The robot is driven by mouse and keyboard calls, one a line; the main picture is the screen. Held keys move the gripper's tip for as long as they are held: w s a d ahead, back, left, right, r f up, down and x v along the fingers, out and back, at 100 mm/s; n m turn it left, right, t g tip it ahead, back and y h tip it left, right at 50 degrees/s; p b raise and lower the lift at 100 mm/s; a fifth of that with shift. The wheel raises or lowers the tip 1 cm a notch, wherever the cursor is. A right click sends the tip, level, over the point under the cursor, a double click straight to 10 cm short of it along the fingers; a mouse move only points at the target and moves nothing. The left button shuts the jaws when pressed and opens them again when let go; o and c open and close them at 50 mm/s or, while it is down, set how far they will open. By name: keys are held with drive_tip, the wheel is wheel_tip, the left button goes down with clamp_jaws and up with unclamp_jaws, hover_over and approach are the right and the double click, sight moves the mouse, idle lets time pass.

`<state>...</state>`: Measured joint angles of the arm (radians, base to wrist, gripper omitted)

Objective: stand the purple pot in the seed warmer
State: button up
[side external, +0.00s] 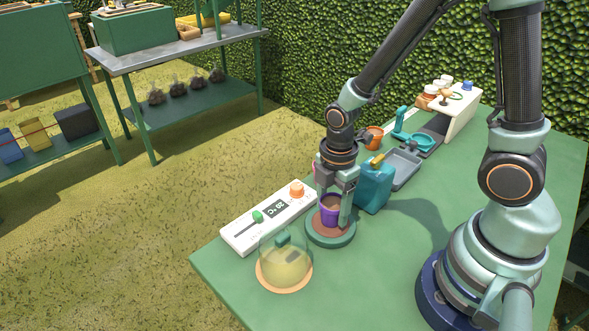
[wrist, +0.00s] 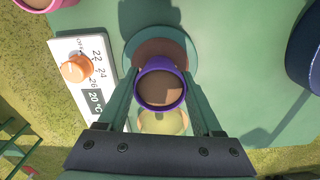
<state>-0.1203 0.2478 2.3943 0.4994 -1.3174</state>
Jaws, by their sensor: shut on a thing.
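The purple pot (side external: 329,214), filled with brown soil, is upright between the fingers of my gripper (side external: 335,217). In the wrist view the fingers close on both sides of the pot (wrist: 161,88). Under it is the seed warmer's round green base (side external: 331,241) with a reddish-brown plate. In the wrist view the plate (wrist: 155,48) shows beyond the pot. I cannot tell whether the pot's bottom touches the plate. A white control panel (side external: 243,236) with an orange knob (side external: 297,188), a green slider and a 20 °C display lies to the left.
A clear dome (side external: 284,262) stands on an orange ring close in front of the base. A teal watering can (side external: 374,187) stands close behind right. Grey trays (side external: 404,167), an orange pot (side external: 375,137) and a white rack (side external: 459,113) are farther back. The table's front right is clear.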

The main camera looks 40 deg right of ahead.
drive_tip(key=o, duration=1.4)
wheel_tip(320, 180, up, 12)
wheel_tip(320, 180, up, 8)
drive_tip(key=m+t, duration=0.5)
drive_tip(key=m, duration=0.9)
hover_over(332, 206)
drive_tip(key=d, duration=0.3)
drive_tip(key=shift+s+d+r+m+t, duration=0.15)
drive_tip(key=shift+r+m, duration=0.1)
drive_tip(key=shift+m, duration=0.35)
drive_tip(key=shift+s+d+r+m+t, duration=0.15)
drive_tip(key=shift+r+m, duration=0.1)
drive_tip(key=shift+m, duration=0.35)
